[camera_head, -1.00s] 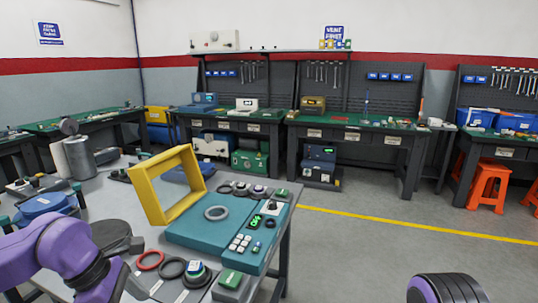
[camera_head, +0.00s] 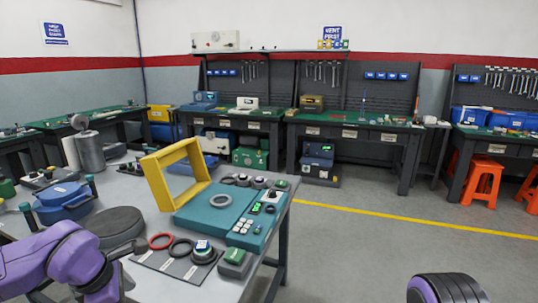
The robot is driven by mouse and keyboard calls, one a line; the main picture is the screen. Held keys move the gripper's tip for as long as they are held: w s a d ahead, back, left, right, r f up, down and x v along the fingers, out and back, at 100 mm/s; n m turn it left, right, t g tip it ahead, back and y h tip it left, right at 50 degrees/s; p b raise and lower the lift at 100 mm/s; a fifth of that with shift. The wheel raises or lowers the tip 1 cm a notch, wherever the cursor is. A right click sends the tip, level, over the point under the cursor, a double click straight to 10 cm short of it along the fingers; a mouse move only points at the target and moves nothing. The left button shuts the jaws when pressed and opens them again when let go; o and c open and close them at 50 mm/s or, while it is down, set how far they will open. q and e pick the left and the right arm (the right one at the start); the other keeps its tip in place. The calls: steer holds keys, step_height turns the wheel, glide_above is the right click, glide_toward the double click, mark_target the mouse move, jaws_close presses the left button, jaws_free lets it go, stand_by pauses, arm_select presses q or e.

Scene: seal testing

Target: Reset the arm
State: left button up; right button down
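My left arm (camera_head: 65,258) is purple and black and comes in from the lower left beside the near table.
A red ring (camera_head: 161,241), a black ring (camera_head: 181,247) and a green-topped block (camera_head: 235,258) lie at the table's front. Open floor (camera_head: 370,250) lies to the right.

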arm_select(q)
steer(key=s+a+f+m+t+y, duration=0.1)
steer(key=a+f+m+y, duration=0.15)
steer(key=f, duration=0.55)
steer(key=a+f+m+t+y, duration=0.1)
steer(key=f+m+t+y, duration=0.1)
steer(key=f+y, duration=0.35)
steer(key=s+d+f+m+g+h, duration=0.2)
steer(key=s+f+m, duration=1)
steer(key=s+f, duration=0.6)
steer(key=s+h, duration=0.1)
steer(key=s, duration=0.3)
steer(key=shift+d+f+g, duration=0.2)
steer(key=shift+f+g, duration=0.2)
steer(key=shift+m, duration=0.25)
